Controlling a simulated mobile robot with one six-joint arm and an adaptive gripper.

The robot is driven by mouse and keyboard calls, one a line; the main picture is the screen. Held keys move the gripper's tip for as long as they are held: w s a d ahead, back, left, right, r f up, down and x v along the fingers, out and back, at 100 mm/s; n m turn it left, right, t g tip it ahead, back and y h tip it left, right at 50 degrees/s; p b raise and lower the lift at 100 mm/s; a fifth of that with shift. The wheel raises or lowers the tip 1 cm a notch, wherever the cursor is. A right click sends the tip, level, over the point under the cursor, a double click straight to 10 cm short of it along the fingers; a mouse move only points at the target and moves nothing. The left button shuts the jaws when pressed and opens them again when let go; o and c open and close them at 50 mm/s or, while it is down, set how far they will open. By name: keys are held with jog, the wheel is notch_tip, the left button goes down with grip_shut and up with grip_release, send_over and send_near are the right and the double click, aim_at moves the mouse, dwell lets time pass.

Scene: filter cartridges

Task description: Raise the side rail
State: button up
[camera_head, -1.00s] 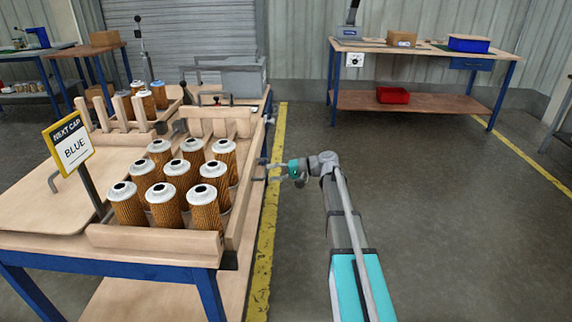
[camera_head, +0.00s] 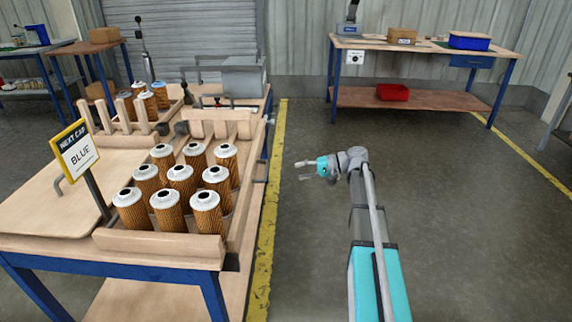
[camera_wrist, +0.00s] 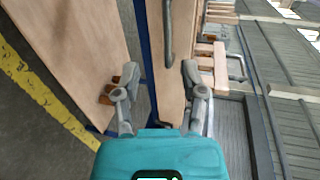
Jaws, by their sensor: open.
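The side rail (camera_head: 246,205) is a long pale wooden board on the right edge of the cartridge table, beside the block of filter cartridges. A grey bar handle sticks out from its outer face, and this handle (camera_wrist: 168,32) shows at the top of the wrist view. I cannot tell for sure whether the rail stands fully upright. My gripper (camera_head: 303,171) is open and empty, over the floor to the right of the rail and apart from it. In the wrist view my gripper (camera_wrist: 160,72) has its fingers spread, with the handle beyond the fingertips.
Several filter cartridges (camera_head: 181,185) with white caps stand inside the rails. A sign (camera_head: 75,149) reading "NEXT CAP BLUE" stands at the left. The table has a blue frame (camera_wrist: 145,45). A yellow floor line (camera_head: 270,225) runs beside it. Floor to the right is clear up to a workbench (camera_head: 420,97).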

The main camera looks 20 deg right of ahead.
jog(key=s+a+r+n+g+h+p, duration=0.1)
jog(key=s+a+r+g+h+p, duration=0.35)
jog(key=s+a+p, duration=0.75)
jog(key=s+r+n+h+p, duration=0.2)
jog(key=s+r+h+p, duration=0.7)
jog(key=p, duration=0.9)
jog(key=shift+s+d+r, duration=0.2)
jog(key=shift+s+r, duration=0.1)
jog(key=shift+r, duration=1.55)
